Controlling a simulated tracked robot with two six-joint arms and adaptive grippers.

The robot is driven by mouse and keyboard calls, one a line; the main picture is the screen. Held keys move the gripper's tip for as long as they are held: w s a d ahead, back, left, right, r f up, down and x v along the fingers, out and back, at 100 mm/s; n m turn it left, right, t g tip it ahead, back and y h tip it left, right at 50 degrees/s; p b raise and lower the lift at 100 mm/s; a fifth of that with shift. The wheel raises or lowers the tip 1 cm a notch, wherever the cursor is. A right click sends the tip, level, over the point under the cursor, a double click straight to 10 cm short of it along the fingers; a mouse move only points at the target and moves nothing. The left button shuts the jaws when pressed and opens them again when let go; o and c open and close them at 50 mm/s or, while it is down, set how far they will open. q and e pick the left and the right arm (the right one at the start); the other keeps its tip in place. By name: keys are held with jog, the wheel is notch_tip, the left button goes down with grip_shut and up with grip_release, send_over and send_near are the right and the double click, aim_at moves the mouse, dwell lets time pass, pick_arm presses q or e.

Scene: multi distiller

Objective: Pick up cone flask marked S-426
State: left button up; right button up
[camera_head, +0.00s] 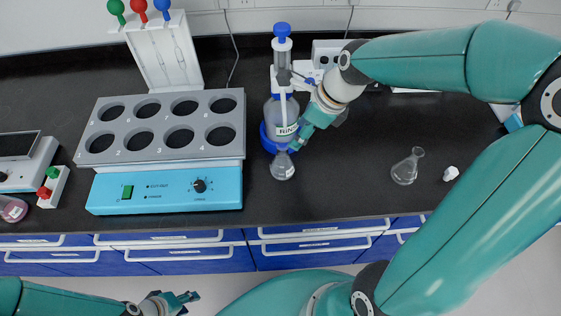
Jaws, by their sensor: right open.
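A small clear cone flask (283,168) with a pale label stands on the black bench, just in front of the rinse bottle (285,112); its marking is too small to read. A second clear cone flask (408,168) stands to the right, and I see no readable mark on it. My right gripper (298,142) is open beside the rinse bottle, with its fingertips close to the neck of the first flask; whether they touch it I cannot tell. My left gripper (188,298) is low in front of the bench, away from both flasks, and its finger gap is unclear.
A grey block with several round wells (165,147) sits on a blue heater unit (165,190) at left. A white stopper-like piece (451,173) lies right of the second flask. A scale (20,160) stands far left. The bench between the two flasks is clear.

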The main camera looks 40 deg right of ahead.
aim_at(283, 158)
jog(key=p+x, duration=0.1)
jog(key=x, duration=0.8)
jog(key=shift+w+f, duration=0.1)
jog(key=shift+f, duration=0.1)
jog(key=shift+c, duration=0.3)
grip_shut()
